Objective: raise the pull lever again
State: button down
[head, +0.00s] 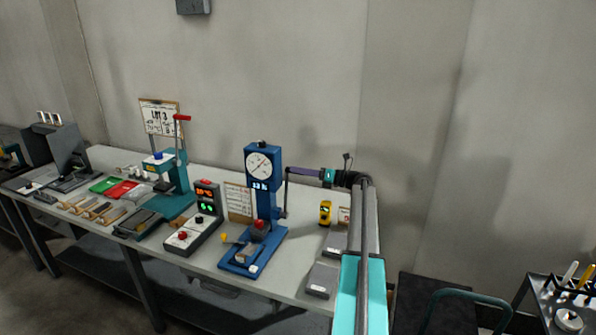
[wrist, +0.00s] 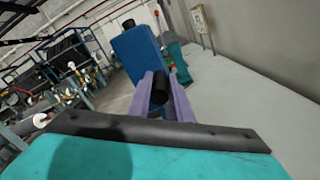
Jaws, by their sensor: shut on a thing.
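The blue test stand (head: 265,200) with a round white dial (head: 258,165) stands upright on the bench. Its dark pull lever (head: 286,195) runs up along the right side of the column, with its upper end at my gripper. My gripper (head: 292,171) reaches in from the right with purple fingers, at about the dial's height. In the wrist view the two purple fingers are shut on the lever's black cylindrical grip (wrist: 160,88), and the blue head of the stand (wrist: 138,55) is just beyond. The lever's lower part is hidden in that view.
A control box (head: 193,228) with lit indicators and a teal press (head: 178,185) with a red-handled lever stand to the left. A yellow device (head: 325,212) and a grey block (head: 322,278) are to the right. The wall is behind the bench.

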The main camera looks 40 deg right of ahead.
jog(key=c, duration=1.6)
grip_release()
jog(key=shift+d+f, duration=0.35)
jog(key=shift+f, duration=0.05)
jog(key=shift+a+r, duration=0.15)
jog(key=shift+a, duration=0.15)
jog(key=b+v, duration=0.4)
jog(key=v, duration=0.9)
jog(key=shift+s+d, duration=0.2)
jog(key=shift+s, duration=0.1)
